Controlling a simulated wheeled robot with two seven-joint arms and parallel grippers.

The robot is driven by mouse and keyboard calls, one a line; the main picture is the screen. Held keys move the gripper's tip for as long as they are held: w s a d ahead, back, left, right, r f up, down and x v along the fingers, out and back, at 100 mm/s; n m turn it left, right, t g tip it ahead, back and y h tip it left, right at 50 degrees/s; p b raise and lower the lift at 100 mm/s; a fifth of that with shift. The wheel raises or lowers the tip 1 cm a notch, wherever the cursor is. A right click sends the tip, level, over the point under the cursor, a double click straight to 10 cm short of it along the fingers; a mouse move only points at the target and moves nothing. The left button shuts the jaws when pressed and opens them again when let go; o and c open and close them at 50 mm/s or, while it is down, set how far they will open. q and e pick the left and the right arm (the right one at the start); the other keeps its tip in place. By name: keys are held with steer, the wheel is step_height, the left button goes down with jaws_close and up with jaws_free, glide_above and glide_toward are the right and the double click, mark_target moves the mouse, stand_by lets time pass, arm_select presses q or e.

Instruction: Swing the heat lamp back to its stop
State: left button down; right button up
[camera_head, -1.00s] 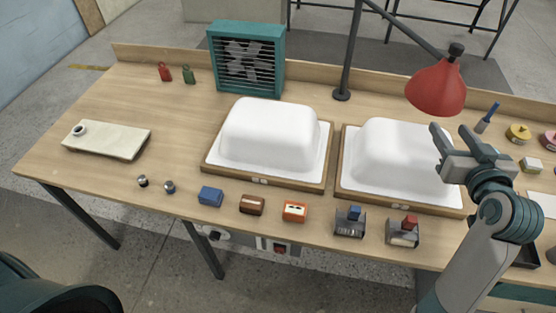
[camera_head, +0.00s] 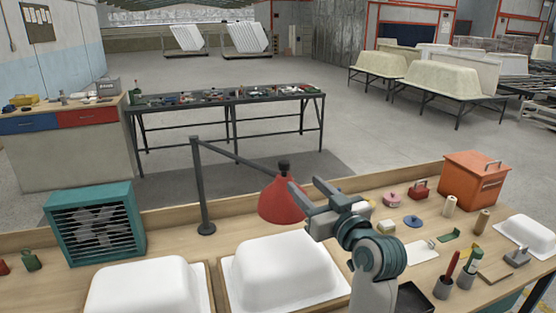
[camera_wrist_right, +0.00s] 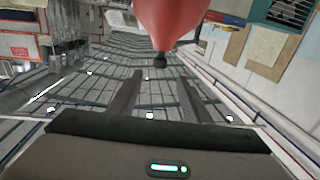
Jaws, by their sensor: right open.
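The heat lamp has a red conical shade (camera_head: 280,204) with a dark knob (camera_head: 284,166) on top. It hangs from a slanting dark arm on an upright dark post (camera_head: 202,190), behind the right-hand white shell. My right gripper (camera_head: 304,183) is open and empty at the shade's right edge, its fingers overlapping that edge in the head view. In the right wrist view the red shade (camera_wrist_right: 172,18) and its knob (camera_wrist_right: 160,62) appear just beyond the open fingers (camera_wrist_right: 160,76). I cannot tell whether they touch. My left gripper is out of view.
Two white shells (camera_head: 150,290) (camera_head: 285,272) sit on the bench below the lamp. A teal fan heater (camera_head: 95,222) stands at left. An orange toolbox (camera_head: 473,180), small tins and pen cups (camera_head: 442,287) stand at right. Behind the bench is open floor and a long parts table (camera_head: 230,98).

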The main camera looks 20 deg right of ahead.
steer(key=w+p, duration=0.1)
steer(key=w, duration=0.4)
steer(key=w+a+p, duration=0.1)
steer(key=w+p, duration=0.1)
steer(key=w, duration=0.3)
steer(key=w+a+p, duration=0.1)
steer(key=w+p, duration=0.1)
steer(key=w, duration=0.3)
steer(key=shift+a+r, duration=0.15)
steer(key=shift+w+a, duration=0.1)
steer(key=shift+w, duration=0.7)
steer(key=shift+c, duration=0.2)
jaws_close()
